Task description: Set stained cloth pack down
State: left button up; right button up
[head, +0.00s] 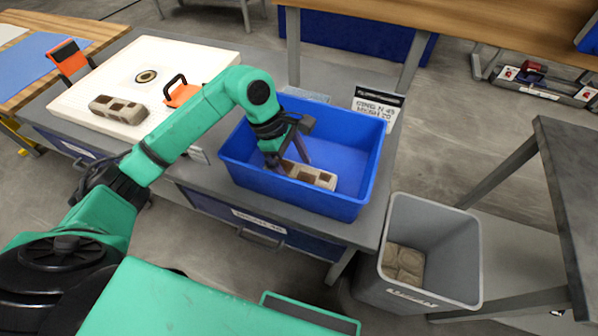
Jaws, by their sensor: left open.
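A beige cloth pack with brown stain patches (312,175) lies in the blue bin (352,204), near its front wall. My left gripper (287,162) reaches down into the bin at the pack's left end; its fingers are open and partly cover that end. Whether the fingers touch the pack is hard to tell. A second stained pack (118,109) lies on the white plate (190,58) at the left. My right gripper is not in view.
A grey bin (440,225) with a beige pack (404,263) at its bottom stands on the floor at right. A printed sign (378,105) stands behind the blue bin. A dark table (570,180) edges the right side.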

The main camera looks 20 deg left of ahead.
pick_arm(q)
jog(key=b+v, duration=0.1)
jog(key=v, duration=0.9)
jog(key=shift+r, duration=0.25)
